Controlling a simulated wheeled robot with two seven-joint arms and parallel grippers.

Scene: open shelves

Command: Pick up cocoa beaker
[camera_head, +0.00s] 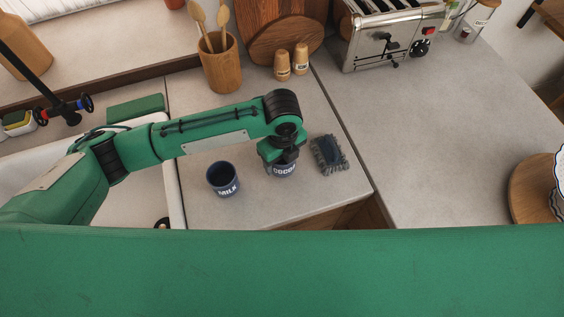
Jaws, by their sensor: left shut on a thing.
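The cocoa beaker (284,170) is a dark blue cup with a pale band lettered "COCOA", on or just above the grey counter; I cannot tell which. My left gripper (281,159) points down at it from above and is shut on it, covering its top. A matching dark blue beaker lettered "MILK" (223,180) stands upright on the counter to the left, open at the top. My right gripper does not show.
A grey-blue brush or cloth (328,154) lies just right of the cocoa beaker. A wooden utensil pot (222,65), two small shakers (291,63) and a toaster (387,35) stand behind. The sink (174,197) lies left. The right counter (440,140) is largely clear.

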